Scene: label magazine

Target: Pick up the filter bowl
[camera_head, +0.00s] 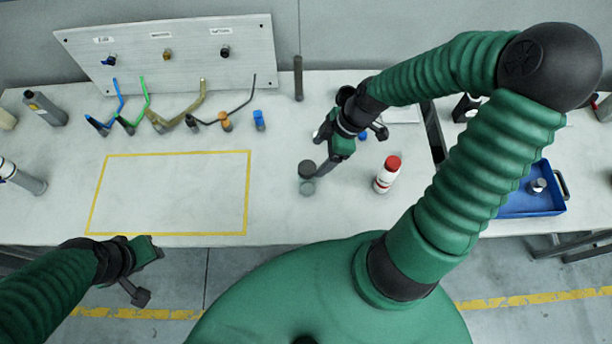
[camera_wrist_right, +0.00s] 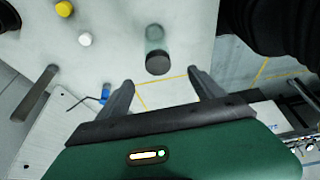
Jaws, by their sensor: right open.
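The filter bowl (camera_head: 307,188), a see-through greenish cup with a dark round end, is on the white table right of the yellow taped rectangle. It also shows in the right wrist view (camera_wrist_right: 155,38), with its dark end toward my fingers. My right gripper (camera_head: 325,168) is beside it, on its right in the head view. In the right wrist view my right gripper (camera_wrist_right: 162,84) has its fingers spread wide, with nothing between them and the bowl just beyond the tips. My left gripper (camera_head: 143,262) hangs at the table's front edge, away from the bowl; its fingers do not show clearly.
A white bottle with a red cap (camera_head: 387,175) stands right of the bowl, near my right arm. A blue tray (camera_head: 530,206) is at the far right. A pale panel (camera_head: 190,58) and several coloured hoses line the back. The yellow rectangle (camera_head: 170,192) is empty.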

